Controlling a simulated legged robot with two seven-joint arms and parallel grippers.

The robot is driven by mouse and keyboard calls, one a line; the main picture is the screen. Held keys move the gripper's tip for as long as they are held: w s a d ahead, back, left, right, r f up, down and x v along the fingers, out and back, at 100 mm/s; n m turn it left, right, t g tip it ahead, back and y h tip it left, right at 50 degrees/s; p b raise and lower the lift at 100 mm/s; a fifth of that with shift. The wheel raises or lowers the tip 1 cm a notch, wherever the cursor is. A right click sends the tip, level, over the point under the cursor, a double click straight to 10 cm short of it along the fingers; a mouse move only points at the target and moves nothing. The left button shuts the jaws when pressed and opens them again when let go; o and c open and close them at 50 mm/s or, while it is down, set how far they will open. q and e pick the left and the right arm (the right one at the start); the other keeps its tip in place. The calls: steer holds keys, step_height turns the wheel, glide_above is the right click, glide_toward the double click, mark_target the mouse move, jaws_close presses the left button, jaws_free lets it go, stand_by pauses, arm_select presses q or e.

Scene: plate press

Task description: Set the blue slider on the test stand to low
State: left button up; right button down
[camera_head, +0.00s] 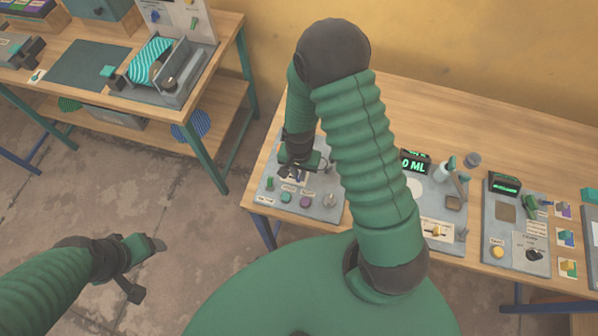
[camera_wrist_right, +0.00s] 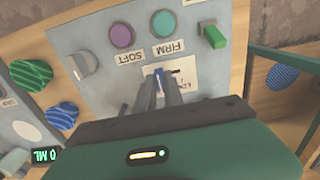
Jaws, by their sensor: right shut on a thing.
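The test stand is a grey panel that shows in the head view (camera_head: 318,212) and in the wrist view (camera_wrist_right: 90,40). In the wrist view the blue slider (camera_wrist_right: 158,76) sits on a white label plate, with a dark slot running to its right. My right gripper (camera_wrist_right: 166,88) is shut on the slider, its fingers on either side. The plate's lettering is mostly hidden by the fingers. In the head view my right gripper (camera_head: 294,172) is over the back of the panel and hides the slider. My left gripper (camera_head: 148,268) is open and empty above the floor.
Near the slider are a green button (camera_wrist_right: 164,23), a purple button (camera_wrist_right: 122,35), a grey knob (camera_wrist_right: 83,65) and a green switch (camera_wrist_right: 213,36). Other stations (camera_head: 500,240) stand to the right on the table. Another table (camera_head: 215,80) stands at the upper left.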

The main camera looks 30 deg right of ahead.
steer(key=w+a, duration=0.2)
steer(key=w, duration=0.1)
steer(key=shift+a, duration=0.25)
steer(key=c, duration=1.6)
jaws_free()
steer(key=shift+o, duration=0.8)
steer(key=shift+a, duration=0.1)
step_height(320, 180, up, 17)
steer(key=shift+b, duration=0.35)
steer(key=shift+w+f, duration=0.1)
